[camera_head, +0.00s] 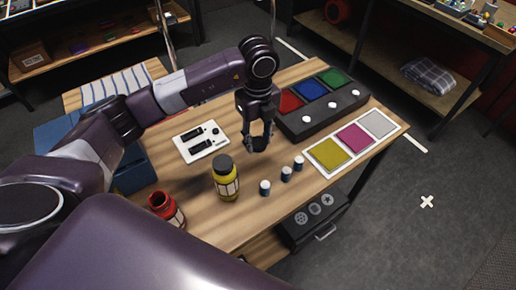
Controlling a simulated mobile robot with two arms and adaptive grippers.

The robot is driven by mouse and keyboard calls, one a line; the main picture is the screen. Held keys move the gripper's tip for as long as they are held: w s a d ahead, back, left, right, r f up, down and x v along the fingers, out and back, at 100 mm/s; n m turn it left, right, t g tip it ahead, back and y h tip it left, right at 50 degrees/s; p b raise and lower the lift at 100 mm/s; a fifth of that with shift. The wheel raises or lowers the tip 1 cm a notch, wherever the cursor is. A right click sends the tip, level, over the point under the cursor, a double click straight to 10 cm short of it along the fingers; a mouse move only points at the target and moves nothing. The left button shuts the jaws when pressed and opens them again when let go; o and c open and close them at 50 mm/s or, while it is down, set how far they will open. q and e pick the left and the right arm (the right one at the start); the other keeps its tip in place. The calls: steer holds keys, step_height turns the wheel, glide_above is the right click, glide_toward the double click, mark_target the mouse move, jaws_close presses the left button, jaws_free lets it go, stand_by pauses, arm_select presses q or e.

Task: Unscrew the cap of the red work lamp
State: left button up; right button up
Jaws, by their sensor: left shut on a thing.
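The red work lamp (167,209) stands on the left front part of the wooden table. Its top looks open, with a dark inside and no cap on it. My left gripper (258,144) is well to the right of it and above the table, pointing down. It is shut on a small dark thing, which looks like the cap but is mostly hidden by the fingers. A yellow lamp (226,180) with a dark cap on stands between the red lamp and my left gripper. My right gripper is out of view.
A white panel (208,149) with black parts lies left of my gripper. Three small white-topped cylinders (265,188) stand in front. A dark box (318,117) with coloured panels and white buttons stands behind right. A tray (335,170) has yellow, magenta and grey squares.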

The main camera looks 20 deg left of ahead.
mark_target(258, 159)
arm_select(q)
steer(key=shift+f+p, duration=0.6)
steer(key=shift+f, duration=2.45)
steer(key=shift+f, duration=0.1)
steer(key=shift+f, duration=0.15)
steer(key=o, duration=1.3)
